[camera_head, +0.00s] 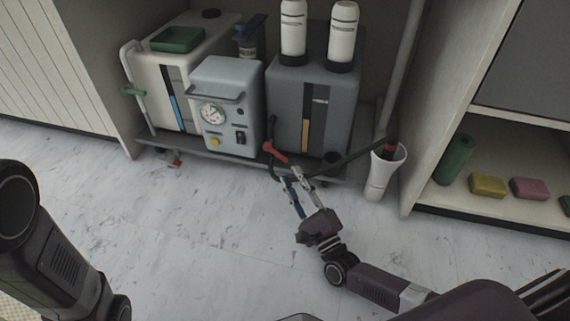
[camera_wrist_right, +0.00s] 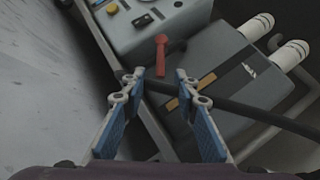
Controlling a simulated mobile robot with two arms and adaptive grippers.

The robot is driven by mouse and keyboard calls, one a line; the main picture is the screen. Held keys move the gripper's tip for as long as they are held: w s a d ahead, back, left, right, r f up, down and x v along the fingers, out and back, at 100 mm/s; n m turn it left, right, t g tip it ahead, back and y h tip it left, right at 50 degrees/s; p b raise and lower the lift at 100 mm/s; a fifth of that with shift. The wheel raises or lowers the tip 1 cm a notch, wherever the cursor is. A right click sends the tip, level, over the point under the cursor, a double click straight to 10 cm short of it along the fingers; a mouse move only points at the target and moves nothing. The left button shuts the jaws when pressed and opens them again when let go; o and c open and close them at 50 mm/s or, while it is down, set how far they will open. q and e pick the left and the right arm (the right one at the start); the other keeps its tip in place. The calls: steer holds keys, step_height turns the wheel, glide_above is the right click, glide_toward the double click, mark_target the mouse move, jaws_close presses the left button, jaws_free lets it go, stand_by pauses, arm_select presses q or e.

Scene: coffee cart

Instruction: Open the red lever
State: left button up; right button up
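The red lever (camera_head: 274,152) sticks out at the front of the cart, on a dark hose or pipe below the grey machine. In the right wrist view the red lever (camera_wrist_right: 162,55) stands just beyond the fingertips, centred between them, with its round knob end up. My right gripper (camera_head: 292,176) is open and empty, close in front of the lever; in the wrist view the gripper (camera_wrist_right: 160,76) shows a clear gap between its blue-padded fingers. My left arm shows at the left edge of the head view, but its gripper is not in view.
The cart holds a light-blue box with a gauge (camera_head: 226,108), a grey machine (camera_head: 315,105) and two white bottles. A dark hose (camera_wrist_right: 250,112) crosses beside my right fingers. A white cone-shaped holder (camera_head: 381,174) stands right of the cart. The floor in front is clear.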

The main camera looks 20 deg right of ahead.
steer(key=v, duration=0.4)
